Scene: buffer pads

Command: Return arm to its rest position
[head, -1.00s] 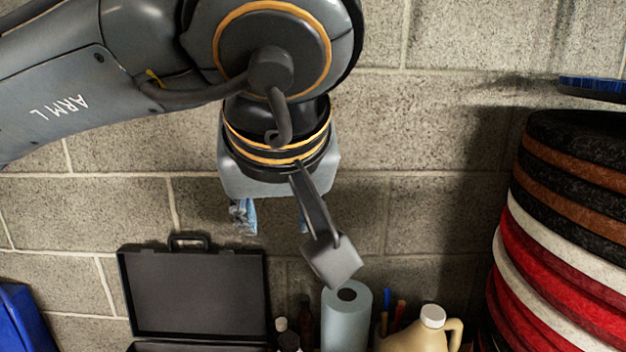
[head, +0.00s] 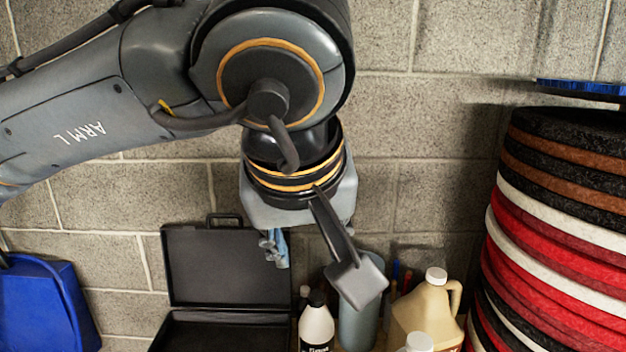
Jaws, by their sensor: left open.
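My left arm comes in from the upper left and bends down at the wrist. My right gripper is not in view.
A tall stack of round pads (head: 560,230), black, brown, white and red, stands at right. Below are an open black case (head: 228,268), a blue roll (head: 358,322), a beige jug (head: 428,312), a white bottle (head: 316,325) and a blue bin (head: 40,305).

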